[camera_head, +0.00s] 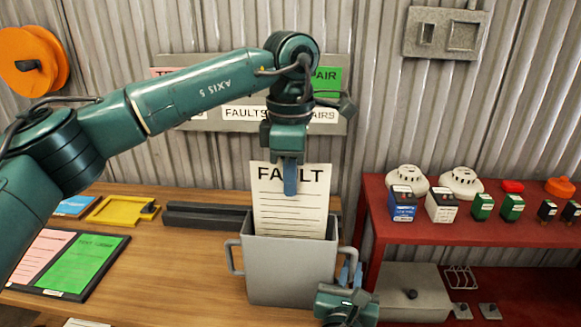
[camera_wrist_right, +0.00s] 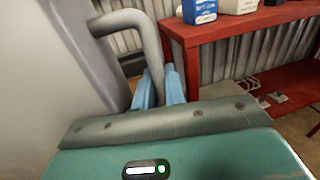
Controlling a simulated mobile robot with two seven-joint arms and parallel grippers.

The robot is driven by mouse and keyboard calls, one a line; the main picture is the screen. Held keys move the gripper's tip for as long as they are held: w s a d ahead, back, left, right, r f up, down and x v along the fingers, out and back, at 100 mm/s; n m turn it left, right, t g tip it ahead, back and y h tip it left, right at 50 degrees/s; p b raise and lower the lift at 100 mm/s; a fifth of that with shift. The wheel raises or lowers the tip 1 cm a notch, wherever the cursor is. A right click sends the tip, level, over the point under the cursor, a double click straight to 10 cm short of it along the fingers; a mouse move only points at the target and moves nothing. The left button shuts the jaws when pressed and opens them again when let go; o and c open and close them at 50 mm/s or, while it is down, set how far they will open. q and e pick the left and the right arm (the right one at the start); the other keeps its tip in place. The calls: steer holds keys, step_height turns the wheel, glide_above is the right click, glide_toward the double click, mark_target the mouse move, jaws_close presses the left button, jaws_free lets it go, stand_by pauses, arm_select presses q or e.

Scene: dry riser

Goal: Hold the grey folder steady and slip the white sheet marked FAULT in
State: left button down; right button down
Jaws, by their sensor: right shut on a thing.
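The grey folder (camera_head: 287,275) is an open-topped holder with a looped handle on each side, standing on the wooden table. The white sheet marked FAULT (camera_head: 272,212) is upright, its lower part hidden behind the folder's front wall. My left gripper (camera_head: 290,190) points down from above, shut on the sheet's top part. My right gripper (camera_head: 350,275) is low at the folder's right side, shut on its right handle. In the right wrist view, the blue fingers (camera_wrist_right: 160,88) are at the lower part of the handle (camera_wrist_right: 128,22), beside the folder wall (camera_wrist_right: 72,65).
A black board (camera_head: 116,249) with pink and green sheets, a yellow tray (camera_head: 105,218) and dark bars (camera_head: 185,220) lie left of the folder. A red shelf (camera_head: 440,233) with detectors and small boxes stands close on the right. A sign panel (camera_head: 200,122) hangs behind my left arm.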

arm_select(q)
steer(key=shift+f, duration=1.9)
steer(key=c, duration=1.6)
jaws_free()
steer(key=shift+r, duration=0.1)
step_height(320, 180, up, 12)
steer(key=shift+f, duration=0.1)
